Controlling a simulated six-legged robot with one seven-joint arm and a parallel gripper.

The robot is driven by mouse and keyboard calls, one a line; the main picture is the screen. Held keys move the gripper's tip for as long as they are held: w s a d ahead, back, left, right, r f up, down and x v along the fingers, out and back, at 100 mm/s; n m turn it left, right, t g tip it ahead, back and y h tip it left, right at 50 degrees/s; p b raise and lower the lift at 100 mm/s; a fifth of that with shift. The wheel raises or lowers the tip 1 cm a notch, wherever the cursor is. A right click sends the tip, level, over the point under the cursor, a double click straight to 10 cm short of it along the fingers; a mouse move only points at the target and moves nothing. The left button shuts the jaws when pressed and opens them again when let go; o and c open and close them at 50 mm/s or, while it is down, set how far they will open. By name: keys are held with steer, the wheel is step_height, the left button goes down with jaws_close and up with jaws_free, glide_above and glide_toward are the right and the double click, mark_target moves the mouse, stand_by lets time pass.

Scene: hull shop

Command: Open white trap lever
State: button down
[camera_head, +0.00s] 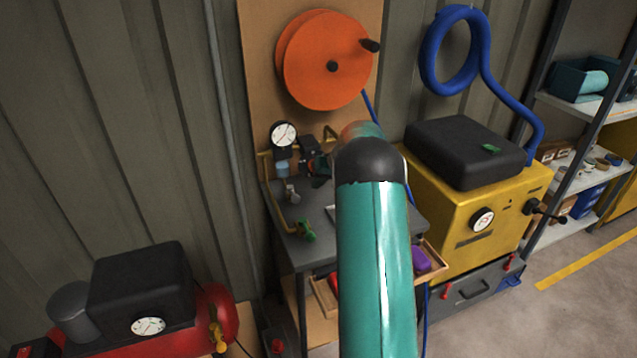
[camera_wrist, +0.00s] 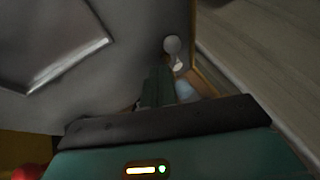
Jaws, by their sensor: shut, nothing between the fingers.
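The small whitish fitting that looks like the trap lever (camera_wrist: 178,65) is just beyond my fingertips in the wrist view, beside a pale round knob (camera_wrist: 173,45). In the head view a pale fitting (camera_head: 291,192) shows below a bluish bowl (camera_head: 283,168) and a round gauge (camera_head: 283,134), at the left of the grey bench. My gripper (camera_wrist: 162,68) is shut and empty, its tips close to the whitish fitting; I cannot tell whether they touch. In the head view my arm hides part of the bench, and my gripper is hard to make out. The lever's exact position is unclear.
A yellow pipe with a green-handled valve (camera_head: 307,231) runs along the bench's left side. An orange reel (camera_head: 325,60) hangs above. A yellow machine (camera_head: 475,215) stands at right, a red compressor (camera_head: 215,310) at lower left. Open floor lies at far right.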

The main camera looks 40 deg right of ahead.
mark_target(294, 195)
steer(key=x, duration=0.7)
steer(key=shift+w+f, duration=0.1)
steer(key=shift+f, duration=0.1)
